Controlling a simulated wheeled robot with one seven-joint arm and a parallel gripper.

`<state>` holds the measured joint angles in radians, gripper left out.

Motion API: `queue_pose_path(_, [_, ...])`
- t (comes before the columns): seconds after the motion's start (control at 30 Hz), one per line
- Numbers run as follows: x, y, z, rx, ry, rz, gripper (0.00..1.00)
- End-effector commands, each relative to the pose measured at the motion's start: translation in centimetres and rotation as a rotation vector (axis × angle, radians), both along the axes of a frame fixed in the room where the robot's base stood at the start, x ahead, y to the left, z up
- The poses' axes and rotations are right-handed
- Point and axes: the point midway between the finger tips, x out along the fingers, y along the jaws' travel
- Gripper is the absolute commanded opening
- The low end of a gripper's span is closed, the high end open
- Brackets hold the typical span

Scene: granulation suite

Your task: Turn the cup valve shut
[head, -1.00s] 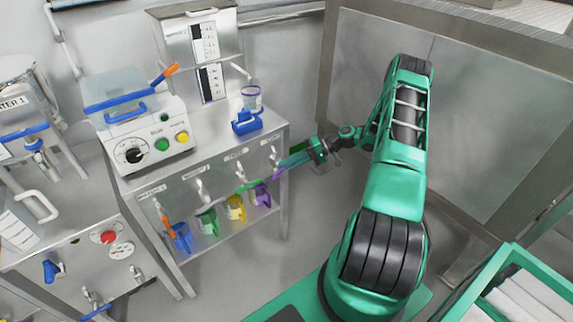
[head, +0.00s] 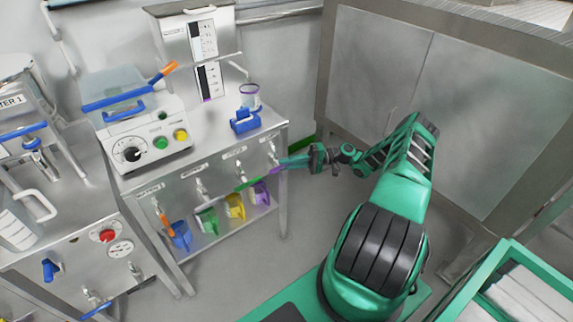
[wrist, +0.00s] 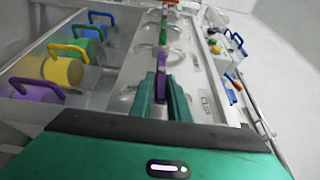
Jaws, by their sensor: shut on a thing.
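The cup valve is the rightmost tap (head: 272,155) on the steel bench front, with a purple lever (head: 277,169). The lever juts out from the tap toward my gripper (head: 292,162). In the wrist view the purple lever (wrist: 162,62) stands between my two green fingers (wrist: 164,92), beside a label (wrist: 208,104) reading CUP. My gripper is shut on the lever. The fingers hide part of the lever, and the exact valve angle is hard to tell.
Blue (head: 180,235), green (head: 207,220), yellow (head: 235,206) and purple (head: 260,192) jugs stand on the shelf below. Floor right of the bench is open.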

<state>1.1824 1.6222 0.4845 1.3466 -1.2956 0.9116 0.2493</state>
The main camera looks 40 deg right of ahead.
Motion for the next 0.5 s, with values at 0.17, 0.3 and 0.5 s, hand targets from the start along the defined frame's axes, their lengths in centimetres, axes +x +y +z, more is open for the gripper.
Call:
queue_pose_path(0.17, [-0.04, -0.29, -0.36, 0.002, 0.009, -0.006, 0.0])
queue_pose_path(0.3, [-0.04, -0.29, -0.38, 0.002, 0.009, -0.006, 0.0])
queue_pose_path(0.5, [-0.05, -0.3, -0.39, 0.002, 0.009, -0.006, 0.27])
